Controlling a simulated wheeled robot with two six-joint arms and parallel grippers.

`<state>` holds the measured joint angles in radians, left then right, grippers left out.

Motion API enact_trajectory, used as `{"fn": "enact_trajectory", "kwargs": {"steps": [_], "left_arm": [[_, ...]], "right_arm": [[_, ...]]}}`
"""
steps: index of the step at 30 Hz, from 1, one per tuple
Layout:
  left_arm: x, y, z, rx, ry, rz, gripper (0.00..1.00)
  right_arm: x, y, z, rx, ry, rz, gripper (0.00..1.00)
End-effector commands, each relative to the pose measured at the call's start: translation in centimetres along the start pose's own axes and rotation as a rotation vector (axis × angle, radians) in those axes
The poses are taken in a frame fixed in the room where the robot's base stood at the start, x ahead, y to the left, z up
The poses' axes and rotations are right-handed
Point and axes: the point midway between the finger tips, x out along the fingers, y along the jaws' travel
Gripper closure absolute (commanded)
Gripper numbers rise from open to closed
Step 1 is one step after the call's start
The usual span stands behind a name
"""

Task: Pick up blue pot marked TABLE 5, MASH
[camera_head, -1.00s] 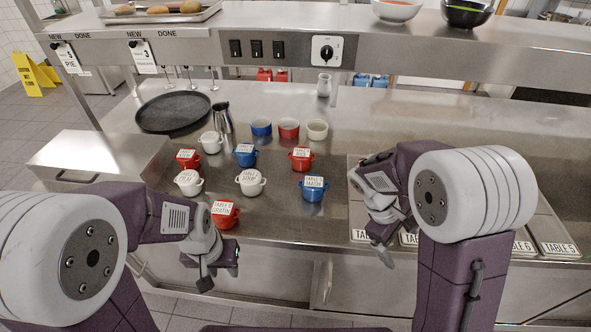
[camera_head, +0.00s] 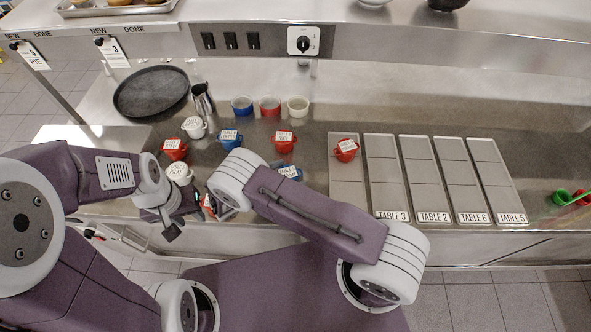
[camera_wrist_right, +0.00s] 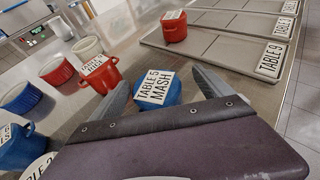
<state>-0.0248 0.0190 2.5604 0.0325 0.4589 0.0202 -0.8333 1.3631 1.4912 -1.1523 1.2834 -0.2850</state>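The blue pot marked TABLE 5, MASH (camera_wrist_right: 160,90) stands on the steel counter in the right wrist view, its white label facing up. My right gripper (camera_wrist_right: 163,92) is open, with one finger on each side of the pot; I cannot tell whether they touch it. In the head view a blue pot (camera_head: 290,171), probably the same, is partly hidden behind my right arm, which also hides the right fingertips. My left gripper (camera_head: 172,218) hangs at the counter's front edge, left of my right arm; its opening is unclear.
A red pot (camera_wrist_right: 101,72) stands close behind the blue pot. Another red pot (camera_head: 346,150) sits on the leftmost of several steel trays (camera_head: 348,184). Another blue pot (camera_head: 230,139), white pots, bowls and a black round tray (camera_head: 151,92) stand further left. The right-hand trays are empty.

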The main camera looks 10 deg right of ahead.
Motion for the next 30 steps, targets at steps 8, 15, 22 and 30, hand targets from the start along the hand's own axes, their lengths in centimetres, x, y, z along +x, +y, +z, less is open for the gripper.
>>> {"fn": "enact_trajectory", "kwargs": {"steps": [8, 15, 22, 30], "left_arm": [[0.0, 0.0, 0.0, 0.000, 0.001, 0.000, 0.64], [0.2, 0.0, 0.0, 0.000, 0.000, 0.000, 0.64], [0.2, 0.0, 0.0, 0.000, 0.001, 0.000, 0.64], [0.2, 0.0, 0.0, 0.000, 0.001, 0.000, 0.64]], "right_arm": [[3.0, 0.0, -0.1, 0.001, 0.000, -0.003, 0.10], [6.9, 0.3, -0.2, 0.002, 0.001, -0.003, 0.10], [7.3, 0.3, -0.2, 0.001, 0.002, -0.002, 0.10], [7.3, 0.3, -0.2, 0.001, 0.001, -0.001, 0.77]]}}
